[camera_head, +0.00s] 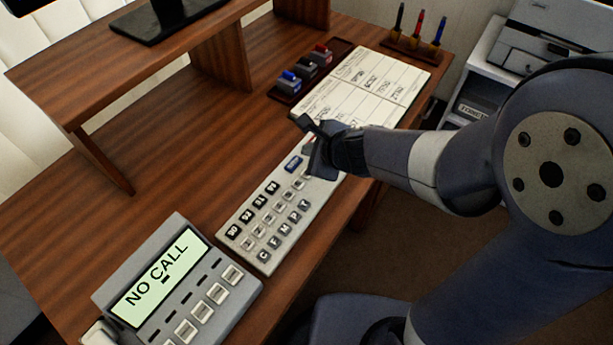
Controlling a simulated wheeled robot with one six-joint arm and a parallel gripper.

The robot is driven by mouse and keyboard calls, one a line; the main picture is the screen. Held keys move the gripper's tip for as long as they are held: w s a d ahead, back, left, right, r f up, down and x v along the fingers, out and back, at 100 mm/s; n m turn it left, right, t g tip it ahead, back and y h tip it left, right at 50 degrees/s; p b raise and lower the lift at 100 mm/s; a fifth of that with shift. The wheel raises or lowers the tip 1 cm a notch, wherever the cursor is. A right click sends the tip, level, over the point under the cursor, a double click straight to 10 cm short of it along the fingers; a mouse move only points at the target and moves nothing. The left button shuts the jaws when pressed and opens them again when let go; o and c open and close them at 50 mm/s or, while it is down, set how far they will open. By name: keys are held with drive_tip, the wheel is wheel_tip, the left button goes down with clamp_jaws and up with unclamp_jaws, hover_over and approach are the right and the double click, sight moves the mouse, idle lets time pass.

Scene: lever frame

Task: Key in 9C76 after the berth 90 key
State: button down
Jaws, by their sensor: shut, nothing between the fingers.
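A long pale keypad panel (262,245) lies along the front of the desk. Its left column holds black keys, and the nearest one (233,231) seems to read 90. Rows of grey keys fill the middle, with lettered keys C, F, M, P and Y along the front edge. A blue key (293,163) sits near the panel's far end.
An open logbook (365,85) lies behind my gripper. A tray of stamps (305,72) stands to its left, and a pen holder (415,45) behind. A wooden riser (130,60) carries a monitor stand. A printer (555,40) stands at right. The desk's left middle is clear.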

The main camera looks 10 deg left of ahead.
sight(298, 184)
drive_tip(key=shift+f+b, duration=2.35)
drive_tip(key=shift+f, duration=0.5)
drive_tip(key=shift+f, duration=0.1)
drive_tip(key=shift+f+b, duration=0.3)
drive_tip(key=shift+b, duration=0.15)
drive_tip(key=shift+f+b, duration=0.4)
drive_tip(key=shift+r, duration=0.1)
drive_tip(key=shift+r+p, duration=0.75)
drive_tip(key=shift+p, duration=0.05)
